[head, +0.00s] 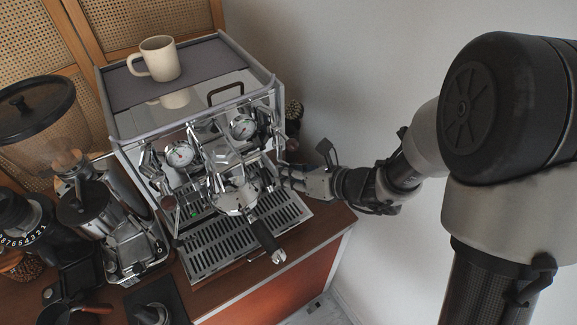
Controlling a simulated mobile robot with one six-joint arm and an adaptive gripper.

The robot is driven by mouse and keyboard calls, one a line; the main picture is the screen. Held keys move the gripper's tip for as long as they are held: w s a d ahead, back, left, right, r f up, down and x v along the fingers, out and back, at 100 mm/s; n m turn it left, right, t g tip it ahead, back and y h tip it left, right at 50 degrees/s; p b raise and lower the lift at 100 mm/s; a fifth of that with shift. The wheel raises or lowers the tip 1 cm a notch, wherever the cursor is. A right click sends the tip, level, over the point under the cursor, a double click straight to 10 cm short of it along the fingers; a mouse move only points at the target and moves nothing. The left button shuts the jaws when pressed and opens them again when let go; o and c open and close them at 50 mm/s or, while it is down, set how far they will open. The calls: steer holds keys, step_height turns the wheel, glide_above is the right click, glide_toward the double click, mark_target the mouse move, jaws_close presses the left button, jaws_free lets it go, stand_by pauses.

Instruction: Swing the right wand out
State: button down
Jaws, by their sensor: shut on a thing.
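The chrome espresso machine (215,133) stands on the wooden counter, with two round gauges on its front. The right wand is on the machine's right front side, by my gripper; it is thin and mostly hidden, so its exact angle cannot be made out. My gripper (283,177) reaches in from the right at that side, with its fingers close to the machine's front. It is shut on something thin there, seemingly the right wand. A portafilter (264,237) sits in the group head, its handle pointing toward the front.
The drip tray (222,243) lies below the group. A cream mug (160,60) stands on top of the machine. A grinder (97,210) and other coffee tools crowd the left.

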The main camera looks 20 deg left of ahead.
steer(key=h+p, duration=0.1)
steer(key=p, duration=0.2)
steer(key=s+d+g+h+p, duration=0.1)
steer(key=p, duration=0.2)
steer(key=shift+d+r+m, duration=0.2)
steer(key=shift+r+m, duration=0.1)
steer(key=shift+r, duration=0.1)
steer(key=c, duration=1.8)
jaws_free()
